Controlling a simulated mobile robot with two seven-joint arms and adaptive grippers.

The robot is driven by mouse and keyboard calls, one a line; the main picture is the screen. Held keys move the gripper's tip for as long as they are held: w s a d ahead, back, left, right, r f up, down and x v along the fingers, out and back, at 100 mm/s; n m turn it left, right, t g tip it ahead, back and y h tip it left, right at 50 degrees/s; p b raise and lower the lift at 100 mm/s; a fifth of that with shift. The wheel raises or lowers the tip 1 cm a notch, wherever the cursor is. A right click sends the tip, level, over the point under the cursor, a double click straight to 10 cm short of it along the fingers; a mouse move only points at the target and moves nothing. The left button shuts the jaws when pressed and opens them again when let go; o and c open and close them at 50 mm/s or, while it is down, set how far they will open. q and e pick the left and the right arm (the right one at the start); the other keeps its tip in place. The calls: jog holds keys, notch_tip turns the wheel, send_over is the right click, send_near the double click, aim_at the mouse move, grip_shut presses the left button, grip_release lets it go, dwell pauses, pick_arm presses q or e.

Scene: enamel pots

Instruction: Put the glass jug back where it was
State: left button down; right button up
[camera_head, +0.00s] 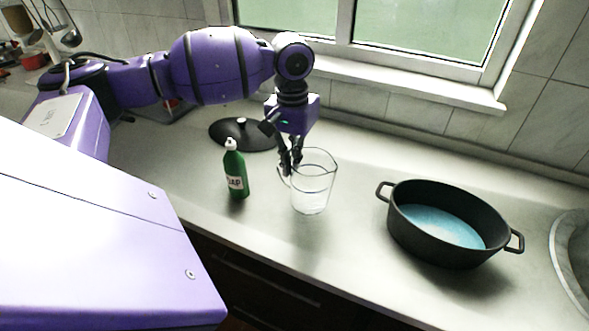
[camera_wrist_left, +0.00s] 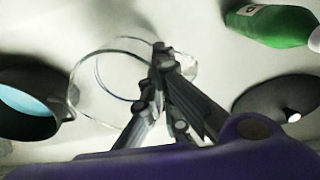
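The clear glass jug (camera_head: 314,187) is upright at the middle of the counter, between the green bottle and the black pot. Whether its base touches the counter or hangs just above it is hard to tell. In the left wrist view the jug's round rim (camera_wrist_left: 88,58) shows to the left of the fingers. My left gripper (camera_head: 289,166) is at the jug's handle side, coming down from above. Its fingertips (camera_wrist_left: 163,54) come together on the handle, which is partly hidden by them. My right gripper is not in view.
A green soap bottle (camera_head: 236,174) stands left of the jug. A black lid (camera_head: 226,130) lies behind it. A black pot (camera_head: 401,222) holding blue liquid stands to the right, with a sink (camera_head: 563,250) beyond. Counter between jug and pot is clear.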

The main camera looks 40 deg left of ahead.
pick_arm(q)
jog(key=shift+w+a+f, duration=0.1)
jog(key=shift+f, duration=1.6)
jog(key=c, duration=2)
grip_release()
notch_tip(320, 180, up, 12)
jog(key=shift+a+r, duration=0.1)
